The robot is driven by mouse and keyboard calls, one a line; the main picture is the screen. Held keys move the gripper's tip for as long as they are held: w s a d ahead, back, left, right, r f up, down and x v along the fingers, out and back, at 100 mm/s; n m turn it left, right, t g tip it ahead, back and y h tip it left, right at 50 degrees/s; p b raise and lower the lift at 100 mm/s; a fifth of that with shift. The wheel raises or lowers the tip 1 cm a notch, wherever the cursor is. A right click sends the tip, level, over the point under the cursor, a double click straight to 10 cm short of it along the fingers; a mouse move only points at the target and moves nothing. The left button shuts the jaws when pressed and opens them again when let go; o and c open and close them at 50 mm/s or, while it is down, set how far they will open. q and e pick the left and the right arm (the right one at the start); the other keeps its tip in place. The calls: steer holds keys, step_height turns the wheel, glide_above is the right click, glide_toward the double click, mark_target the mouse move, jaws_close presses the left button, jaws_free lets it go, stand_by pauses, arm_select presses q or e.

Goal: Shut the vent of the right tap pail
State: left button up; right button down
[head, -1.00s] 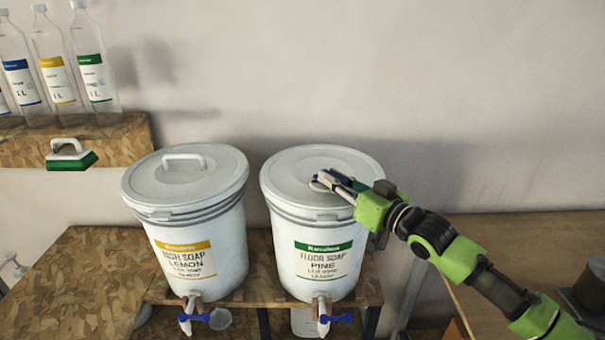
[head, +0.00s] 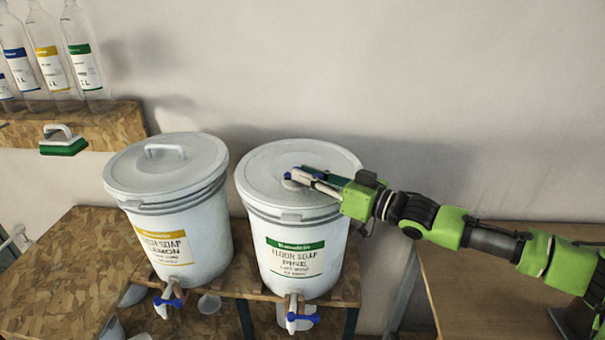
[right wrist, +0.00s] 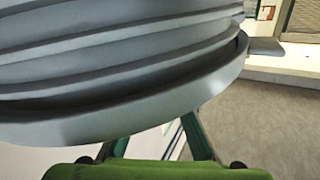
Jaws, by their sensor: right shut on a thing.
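The right tap pail (head: 318,262) is white with a green "Floor Soap Pine" label, a flat grey-white lid (head: 270,157) and a blue-handled tap (head: 301,318) low in front. My right gripper (head: 293,178) reaches over the lid from the right. It is shut at the small vent (head: 287,176), of which only a bit of blue and a pale round part show at the fingertips. The fingers hide the rest, so I cannot tell the vent's position. In the right wrist view the pail's ridged rim (right wrist: 130,65) fills the upper part and hides the fingertips. My left gripper is not in view.
A second white pail (head: 205,240), labelled yellow, stands to the left with a handled lid. Both stand on a chipboard stand. A wooden table (head: 500,265) is at right.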

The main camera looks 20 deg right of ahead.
steer(key=shift+f, duration=0.1)
steer(key=c, duration=2.2)
jaws_free()
steer(key=shift+o, duration=0.2)
steer(key=v, duration=1.2)
steer(key=shift+a, duration=0.1)
